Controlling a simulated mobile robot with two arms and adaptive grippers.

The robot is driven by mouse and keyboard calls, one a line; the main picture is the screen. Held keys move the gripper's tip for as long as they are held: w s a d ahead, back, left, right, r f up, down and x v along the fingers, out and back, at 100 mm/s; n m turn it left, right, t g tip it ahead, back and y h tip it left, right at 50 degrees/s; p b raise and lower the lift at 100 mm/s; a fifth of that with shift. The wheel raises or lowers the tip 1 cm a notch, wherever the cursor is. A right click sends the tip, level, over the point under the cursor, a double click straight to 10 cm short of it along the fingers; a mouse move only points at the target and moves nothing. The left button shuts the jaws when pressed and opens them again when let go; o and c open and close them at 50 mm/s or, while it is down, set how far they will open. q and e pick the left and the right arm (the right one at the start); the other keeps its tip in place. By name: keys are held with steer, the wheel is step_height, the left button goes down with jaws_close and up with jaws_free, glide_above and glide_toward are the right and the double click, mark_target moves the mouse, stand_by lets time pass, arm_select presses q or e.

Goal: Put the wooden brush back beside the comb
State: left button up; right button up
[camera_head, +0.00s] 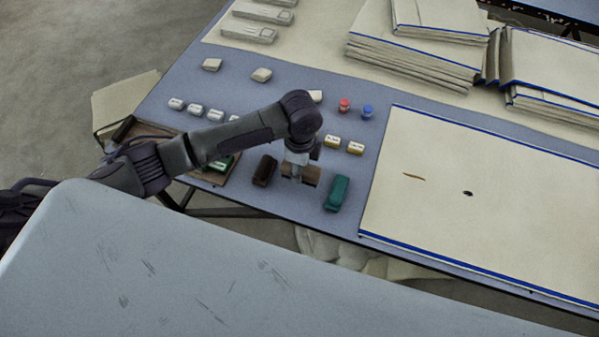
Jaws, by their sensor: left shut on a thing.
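My left gripper (300,171) points down over the front strip of the blue-grey table and is shut on a brown wooden block-like thing, which looks like the wooden brush (313,177). The gripper and wrist hide part of it, and I cannot tell whether it touches the table. A dark brown oblong thing (264,171) lies just left of it, and a teal oblong one (337,194) just right, near the table's front edge. I cannot make out which thing is the comb. My right gripper is not in view.
A cream cloth with blue edges (500,205) lies flat at the right, with two small marks or bits on it. Cloth stacks (415,58) stand behind. Small white blocks (196,110), yellow blocks (356,148), red (344,105) and blue (367,111) pieces surround my arm.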

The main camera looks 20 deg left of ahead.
arm_select(q)
steer(key=shift+f, duration=2.1)
steer(key=o, duration=1)
steer(key=shift+f, duration=0.15)
step_height(320, 180, up, 12)
steer(key=shift+r, duration=0.2)
